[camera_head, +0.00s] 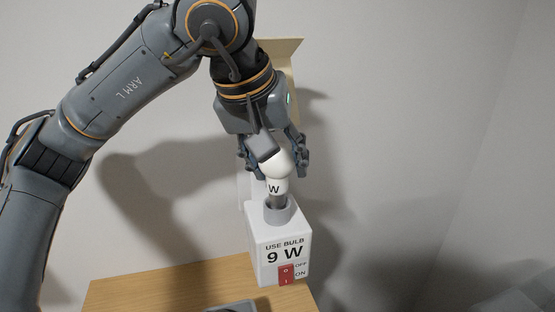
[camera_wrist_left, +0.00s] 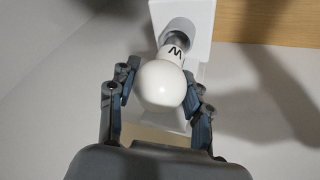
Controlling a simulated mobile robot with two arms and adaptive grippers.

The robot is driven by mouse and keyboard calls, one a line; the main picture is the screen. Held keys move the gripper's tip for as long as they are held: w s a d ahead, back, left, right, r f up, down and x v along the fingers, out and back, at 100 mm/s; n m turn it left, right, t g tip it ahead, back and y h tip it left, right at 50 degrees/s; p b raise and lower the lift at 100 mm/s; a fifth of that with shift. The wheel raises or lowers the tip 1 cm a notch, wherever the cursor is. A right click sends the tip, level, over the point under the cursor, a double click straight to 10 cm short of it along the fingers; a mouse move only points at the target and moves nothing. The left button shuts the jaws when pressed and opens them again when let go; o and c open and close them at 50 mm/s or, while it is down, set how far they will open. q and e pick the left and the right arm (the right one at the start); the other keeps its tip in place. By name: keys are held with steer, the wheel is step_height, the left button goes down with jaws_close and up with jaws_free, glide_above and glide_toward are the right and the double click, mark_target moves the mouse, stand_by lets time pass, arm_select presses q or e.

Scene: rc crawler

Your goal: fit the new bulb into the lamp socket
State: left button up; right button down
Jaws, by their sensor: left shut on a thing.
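My left gripper (camera_head: 273,160) is shut on the white bulb (camera_head: 277,185), which has a "W" marking on its neck. In the left wrist view the bulb's round globe (camera_wrist_left: 162,86) sits between the two fingers. The bulb points down with its metal base at the grey ring-shaped socket (camera_head: 279,212) on top of the white lamp box (camera_head: 262,240). The base's lower end is hidden by the socket rim; I cannot tell how deep it sits. The box reads "USE BULB 9 W" and has a red switch (camera_head: 286,274) marked OFF and ON. My right gripper is not in view.
The lamp box stands on a wooden table (camera_head: 150,290) near its right edge. A grey tray-like object (camera_head: 232,306) is partly cut off at the bottom. A cream panel (camera_head: 290,60) rises behind my gripper. Bare wall lies behind and right.

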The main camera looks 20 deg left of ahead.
arm_select(q)
steer(key=shift+f+b, duration=0.85)
steer(key=shift+f, duration=0.25)
steer(key=o, duration=1.1)
steer(key=shift+r, duration=0.1)
steer(key=v, duration=1.2)
